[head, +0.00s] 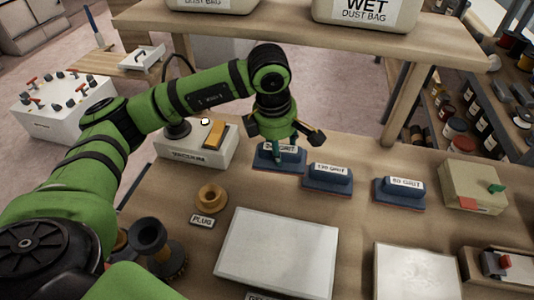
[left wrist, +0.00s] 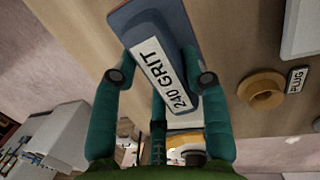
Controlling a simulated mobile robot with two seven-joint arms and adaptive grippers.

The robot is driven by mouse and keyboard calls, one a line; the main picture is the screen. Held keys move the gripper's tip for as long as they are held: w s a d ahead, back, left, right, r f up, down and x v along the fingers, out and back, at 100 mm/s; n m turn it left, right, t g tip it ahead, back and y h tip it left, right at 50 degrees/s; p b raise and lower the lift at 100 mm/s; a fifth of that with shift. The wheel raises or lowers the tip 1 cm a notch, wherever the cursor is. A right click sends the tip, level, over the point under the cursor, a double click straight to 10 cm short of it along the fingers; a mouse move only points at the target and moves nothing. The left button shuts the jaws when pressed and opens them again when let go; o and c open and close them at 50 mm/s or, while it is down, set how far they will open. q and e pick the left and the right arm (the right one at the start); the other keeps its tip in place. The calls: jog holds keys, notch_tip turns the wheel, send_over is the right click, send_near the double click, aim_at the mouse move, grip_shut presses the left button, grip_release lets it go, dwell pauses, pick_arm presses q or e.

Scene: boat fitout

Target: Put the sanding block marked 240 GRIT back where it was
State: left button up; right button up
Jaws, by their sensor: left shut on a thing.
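The blue sanding block marked 240 GRIT (head: 268,158) is at the left end of a row of blocks on the bench. It also shows in the left wrist view (left wrist: 158,60), with its label facing the camera. My left gripper (head: 282,150) comes down over it from above and is shut on its raised grip, one finger on each side. In the head view the fingers cover part of the label. I cannot tell whether the block's base touches the bench. My right gripper is not in view.
The 120 GRIT block (head: 328,178) sits close to the right, and the 80 GRIT block (head: 400,192) beyond it. The vacuum box (head: 190,155) stands to the left. A round plug (head: 211,197) and a pale panel (head: 278,250) lie nearer. A shelf with dust bags (head: 365,12) is behind.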

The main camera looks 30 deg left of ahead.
aim_at(267, 159)
pick_arm(q)
jog(key=a+f, duration=0.2)
jog(key=a, duration=0.1)
jog(key=shift+a+p, duration=0.1)
jog(key=shift+p, duration=0.2)
notch_tip(267, 159, down, 3)
jog(key=shift+r+p, duration=0.1)
jog(key=shift+p, duration=0.4)
jog(key=shift+f, duration=0.3)
jog(key=shift+s+f, duration=0.1)
jog(key=shift+s, duration=0.1)
jog(key=o, duration=1)
jog(key=shift+f, duration=0.1)
jog(key=shift+o, duration=0.6)
jog(key=shift+w+f, duration=0.1)
jog(key=shift+w, duration=0.05)
